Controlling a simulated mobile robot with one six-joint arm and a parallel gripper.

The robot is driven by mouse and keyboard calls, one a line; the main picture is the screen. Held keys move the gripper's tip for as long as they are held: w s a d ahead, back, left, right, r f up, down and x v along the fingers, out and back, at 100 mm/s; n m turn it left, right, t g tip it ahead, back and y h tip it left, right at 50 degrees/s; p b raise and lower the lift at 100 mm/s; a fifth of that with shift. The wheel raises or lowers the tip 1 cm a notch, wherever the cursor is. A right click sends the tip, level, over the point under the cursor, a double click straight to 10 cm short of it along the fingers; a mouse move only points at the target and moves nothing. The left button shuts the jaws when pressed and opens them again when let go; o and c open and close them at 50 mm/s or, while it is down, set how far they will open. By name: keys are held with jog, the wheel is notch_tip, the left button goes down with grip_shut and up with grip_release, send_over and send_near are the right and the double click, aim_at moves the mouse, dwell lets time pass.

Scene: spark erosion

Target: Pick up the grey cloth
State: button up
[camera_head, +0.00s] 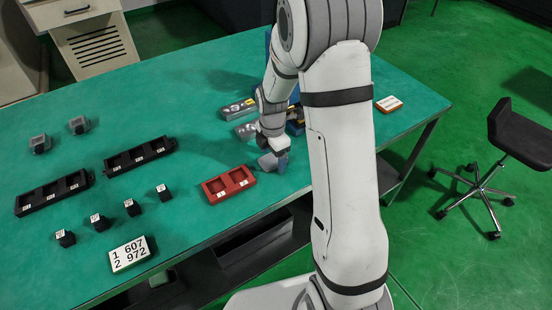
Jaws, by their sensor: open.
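A small grey piece that looks like the grey cloth (267,162) lies on the green table near its front edge, just right of the red tray. My gripper (276,153) points down right at it, open, with its fingers close above or around the piece. I cannot tell whether they touch it. My gripper and wrist hide part of the piece, and a dark blue-grey patch shows at its right side.
A red two-pocket tray (229,184) sits just left of my gripper. Black trays (140,155), several small black blocks (130,207) and a number plate (129,254) lie farther left. Silver-grey packs (238,109) and blue items lie behind. A stool (510,150) stands right.

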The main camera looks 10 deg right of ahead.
jog(key=c, duration=1.1)
jog(key=shift+o, duration=0.2)
jog(key=shift+r, duration=0.1)
